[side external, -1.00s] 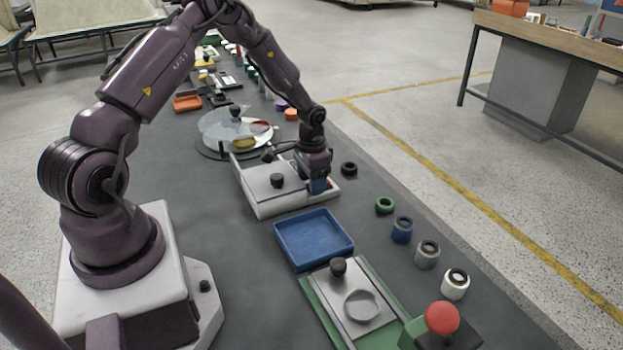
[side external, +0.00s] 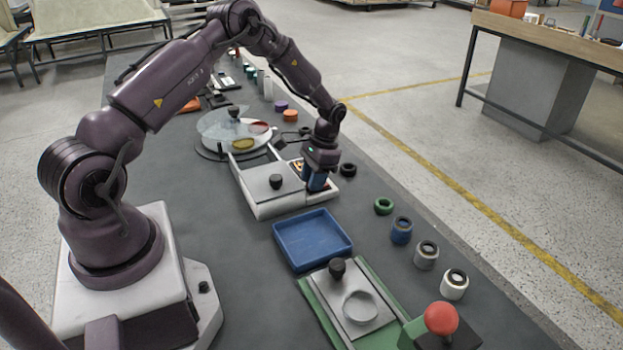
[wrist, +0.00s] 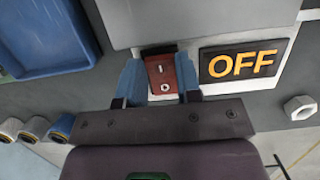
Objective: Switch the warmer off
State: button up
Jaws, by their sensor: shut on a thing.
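The warmer (side external: 262,205) is a pale box with a grey plate and black knob on top. Its grey plate (wrist: 200,20) fills the top of the wrist view. My gripper (side external: 316,186) is at the warmer's right end. A dark panel reading OFF in orange (wrist: 242,64) lies just right of the block, uncovered. Whatever lies under the block is hidden.
A blue tray (side external: 348,241) stands in front of the warmer. A black ring (side external: 348,169), green ring (side external: 383,206) and several round pieces line the right edge. A round turntable (side external: 212,151) stands behind. A red-knobbed piece (side external: 441,319) is at the front.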

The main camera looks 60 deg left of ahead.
dwell(0.3)
jog(key=o, duration=0.9)
jog(key=v, duration=1.3)
jog(key=shift+w, duration=0.25)
jog(key=s+d+r+t, duration=0.3)
jog(key=s+d+r, duration=0.3)
jog(key=s, duration=0.2)
jog(key=s+d+r+t, duration=0.2)
jog(key=s+d+r, duration=0.4)
jog(key=s+r, duration=0.1)
jog(key=s+d+r+t, duration=0.3)
jog(key=s+d+r, duration=0.3)
jog(key=s, duration=0.3)
jog(key=shift+s+d+r+t, duration=0.15)
jog(key=shift+s+d+t, duration=0.15)
jog(key=shift+d, duration=0.2)
